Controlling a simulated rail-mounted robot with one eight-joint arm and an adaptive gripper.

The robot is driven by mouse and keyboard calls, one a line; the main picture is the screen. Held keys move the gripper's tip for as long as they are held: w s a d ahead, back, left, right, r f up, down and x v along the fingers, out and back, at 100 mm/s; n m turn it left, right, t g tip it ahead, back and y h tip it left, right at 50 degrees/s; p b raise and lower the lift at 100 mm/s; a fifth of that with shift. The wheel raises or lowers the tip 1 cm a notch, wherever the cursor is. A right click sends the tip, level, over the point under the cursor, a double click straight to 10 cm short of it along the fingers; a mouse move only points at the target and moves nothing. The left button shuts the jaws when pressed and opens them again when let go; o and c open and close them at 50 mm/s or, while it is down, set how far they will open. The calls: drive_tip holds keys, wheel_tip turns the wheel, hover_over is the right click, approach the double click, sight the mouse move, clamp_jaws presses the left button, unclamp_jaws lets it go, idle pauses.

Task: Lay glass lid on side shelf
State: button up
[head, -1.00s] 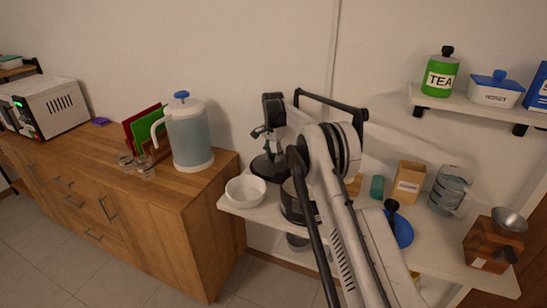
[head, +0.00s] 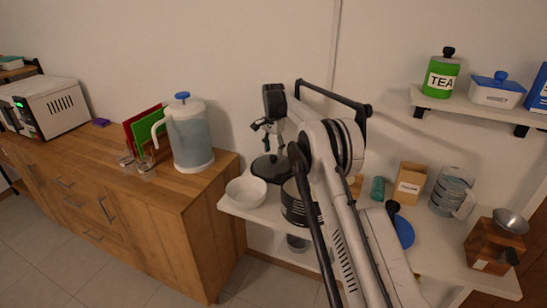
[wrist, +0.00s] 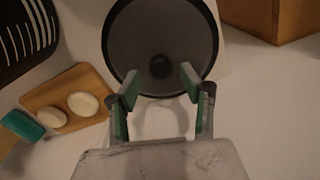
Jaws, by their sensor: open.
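The glass lid (head: 268,170), a dark round disc, lies flat on the white side shelf (head: 262,213), behind the white bowl and beside the dark pot.
The white bowl (head: 245,191) stands at the shelf's left end, near the wooden cabinet (head: 205,225). The dark pot (head: 292,205) is right of the lid. A wooden tray (wrist: 75,88) holds two pale oval things. Wall shelf (head: 470,107) at upper right.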

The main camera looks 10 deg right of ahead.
sight(274, 156)
drive_tip(key=s+r+n+t, duration=0.1)
drive_tip(key=s+r, duration=0.3)
drive_tip(key=r, duration=0.7)
drive_tip(key=s+r+n+t, duration=0.1)
drive_tip(key=s+r, duration=0.3)
drive_tip(key=r, duration=0.6)
drive_tip(key=s+r+n+t, duration=0.1)
drive_tip(key=s+r, duration=0.3)
drive_tip(key=s, duration=0.4)
drive_tip(key=s+r+n, duration=0.2)
drive_tip(key=s+r, duration=0.2)
drive_tip(key=s, duration=0.4)
drive_tip(key=s+f+n+t, duration=0.2)
drive_tip(key=s, duration=1.7)
drive_tip(key=s+f+n+t, duration=0.1)
drive_tip(key=s+f, duration=0.4)
drive_tip(key=s, duration=0.2)
drive_tip(key=s+a+f+n+t, duration=0.1)
drive_tip(key=s+f+n, duration=0.1)
drive_tip(key=s+f, duration=0.3)
drive_tip(key=s, duration=0.3)
drive_tip(key=shift+s, duration=0.1)
